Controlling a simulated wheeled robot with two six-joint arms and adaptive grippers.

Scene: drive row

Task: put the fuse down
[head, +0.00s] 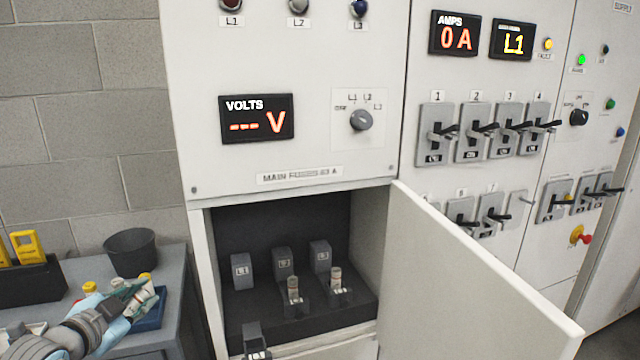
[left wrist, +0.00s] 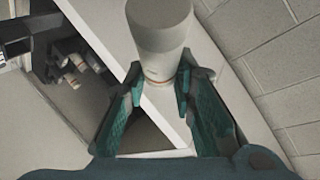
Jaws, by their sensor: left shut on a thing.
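My left gripper (head: 128,292) is at the lower left of the head view, over the blue tray (head: 152,314) on the grey bench. In the left wrist view, its teal-padded fingers (left wrist: 160,78) are shut on the fuse (left wrist: 160,35), a pale grey cylinder with a whitish end. In the head view the fingers partly hide the fuse and the tray. I cannot tell whether the fuse touches the tray. My right gripper is not in view.
A dark round bin (head: 131,255) stands behind the tray. A black holder with yellow devices (head: 28,248) is at the far left. The cabinet door (head: 480,275) hangs open at right. Fuse carriers (head: 293,292) stand inside the open compartment.

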